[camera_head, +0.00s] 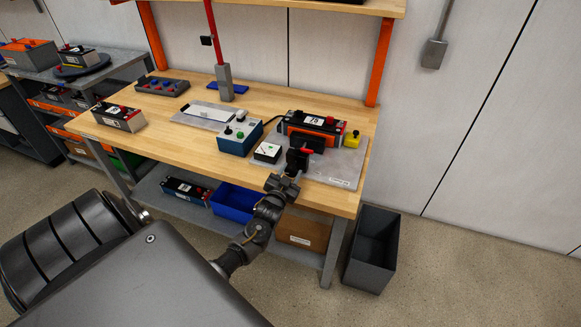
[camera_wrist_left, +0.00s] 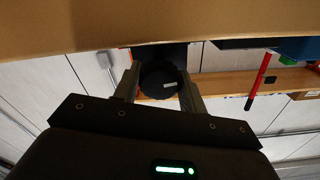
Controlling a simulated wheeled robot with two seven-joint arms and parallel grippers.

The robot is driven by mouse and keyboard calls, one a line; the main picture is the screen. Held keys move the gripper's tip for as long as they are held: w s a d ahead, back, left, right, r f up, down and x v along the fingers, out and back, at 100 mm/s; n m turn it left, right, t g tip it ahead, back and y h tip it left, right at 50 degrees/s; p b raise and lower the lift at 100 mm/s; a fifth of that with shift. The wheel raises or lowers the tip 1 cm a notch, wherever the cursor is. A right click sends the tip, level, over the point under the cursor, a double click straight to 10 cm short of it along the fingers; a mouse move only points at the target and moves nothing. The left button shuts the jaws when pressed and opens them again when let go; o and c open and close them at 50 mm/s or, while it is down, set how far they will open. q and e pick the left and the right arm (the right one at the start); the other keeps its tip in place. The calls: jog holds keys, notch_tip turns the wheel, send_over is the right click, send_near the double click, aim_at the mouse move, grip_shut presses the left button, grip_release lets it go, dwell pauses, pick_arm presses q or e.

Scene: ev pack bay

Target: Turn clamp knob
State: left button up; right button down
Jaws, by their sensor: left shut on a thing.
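The clamp knob (camera_wrist_left: 158,78) is a dark round knob with a small pale mark, seen end-on in the left wrist view. My left gripper (camera_wrist_left: 160,88) has one finger on each side of it and is shut on it. In the head view my left gripper (camera_head: 297,158) is at the front of a grey fixture plate (camera_head: 345,172). There the gripper mostly hides the knob. My right gripper is not in view.
A blue control box (camera_head: 238,141), a small white-faced box (camera_head: 268,152) and a yellow button box (camera_head: 352,138) stand close around the fixture. Another battery (camera_head: 118,117) is at the bench's left. A grey bin (camera_head: 372,250) stands on the floor right of the bench.

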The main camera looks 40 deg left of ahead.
pick_arm(q)
jog(key=m+p, duration=0.1)
jog(key=m, duration=0.4)
jog(key=shift+m, duration=0.3)
jog(key=m+p, duration=0.2)
jog(key=m, duration=0.4)
jog(key=m+p, duration=0.2)
jog(key=m, duration=0.3)
jog(key=shift+r+m, duration=0.1)
jog(key=shift+m, duration=0.3)
jog(key=m+p, duration=0.2)
jog(key=m, duration=0.4)
jog(key=m+p, duration=0.2)
jog(key=m, duration=0.4)
jog(key=shift+m, duration=0.3)
jog(key=m+p, duration=0.2)
jog(key=m, duration=0.3)
jog(key=shift+m, duration=0.3)
jog(key=m+p, duration=0.1)
jog(key=m, duration=0.9)
jog(key=shift+m, duration=0.4)
